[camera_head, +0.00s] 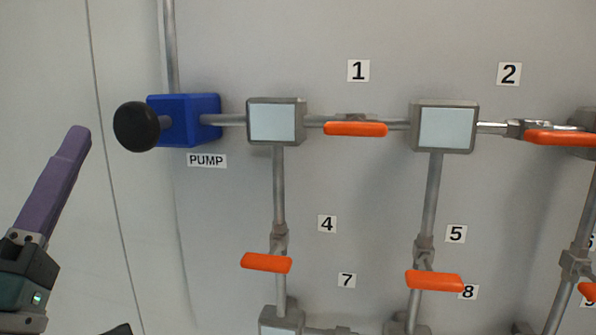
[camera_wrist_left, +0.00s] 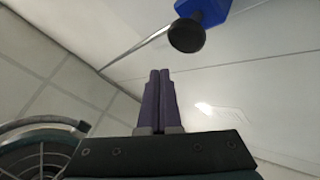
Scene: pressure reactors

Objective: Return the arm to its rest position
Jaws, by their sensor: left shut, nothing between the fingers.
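My left gripper (camera_head: 78,140) comes in at the left edge of the head view, with purple fingers pointing up and to the right. In the left wrist view its two fingers (camera_wrist_left: 160,75) lie together, shut and empty. It is apart from the blue pump block (camera_head: 187,120) and its black knob (camera_head: 136,127), which are to its right in the head view. The black knob also shows at the top of the left wrist view (camera_wrist_left: 187,36). My right gripper is in neither view.
Grey pipes join square boxes (camera_head: 274,121) on the pale wall. Orange valve handles (camera_head: 356,129) sit at labels 1 and 2, with more handles (camera_head: 266,263) lower down. The wall left of the pump is bare. A round wire-like object (camera_wrist_left: 40,145) shows at lower left in the wrist view.

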